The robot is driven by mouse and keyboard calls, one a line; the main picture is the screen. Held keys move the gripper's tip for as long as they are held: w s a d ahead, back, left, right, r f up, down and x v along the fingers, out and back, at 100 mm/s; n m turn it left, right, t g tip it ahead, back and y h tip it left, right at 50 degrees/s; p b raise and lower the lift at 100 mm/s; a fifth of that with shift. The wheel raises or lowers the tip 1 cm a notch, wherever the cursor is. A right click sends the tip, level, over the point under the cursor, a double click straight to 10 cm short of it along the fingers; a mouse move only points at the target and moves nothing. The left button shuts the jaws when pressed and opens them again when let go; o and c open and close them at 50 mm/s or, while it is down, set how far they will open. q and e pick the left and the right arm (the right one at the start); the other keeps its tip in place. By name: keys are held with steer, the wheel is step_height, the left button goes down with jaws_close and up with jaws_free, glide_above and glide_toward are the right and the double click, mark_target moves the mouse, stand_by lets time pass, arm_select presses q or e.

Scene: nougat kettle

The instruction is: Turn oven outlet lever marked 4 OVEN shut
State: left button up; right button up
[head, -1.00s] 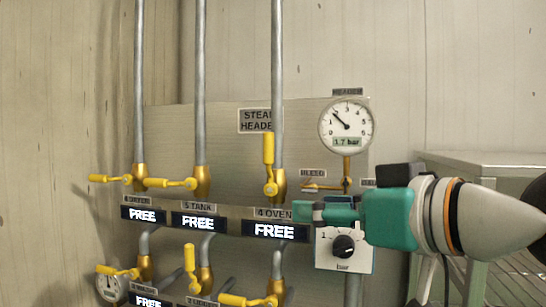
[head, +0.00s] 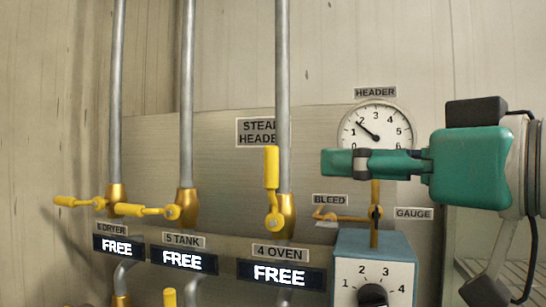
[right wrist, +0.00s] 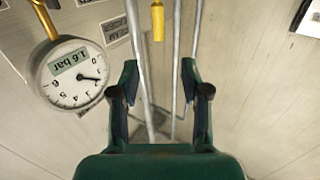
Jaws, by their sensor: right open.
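The 4 OVEN lever (head: 271,168) is a yellow handle standing upright, in line with its grey pipe, above a brass valve body (head: 286,217). Its plate (head: 281,275) below reads FREE under a 4 OVEN label. My right gripper (head: 328,162) is to the right of the handle at about its height in the head view, pointing left and apart from it in the picture. In the right wrist view my right gripper (right wrist: 158,78) is open and empty, with a yellow handle (right wrist: 157,22) beyond the fingertips, near the top. My left gripper is not in view.
The 5 TANK (head: 144,210) and 6 DRYER (head: 78,202) levers lie sideways to the left. The header gauge (head: 376,120) is partly behind my right gripper; it reads 1.6 bar in the wrist view. The bleed lever (head: 340,217) and a dial box (head: 374,245) sit below.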

mark_target(276, 159)
steer(key=p+x, duration=0.3)
steer(key=x, duration=1.1)
steer(key=shift+w+f, duration=0.1)
steer(key=shift+w, duration=0.25)
jaws_close()
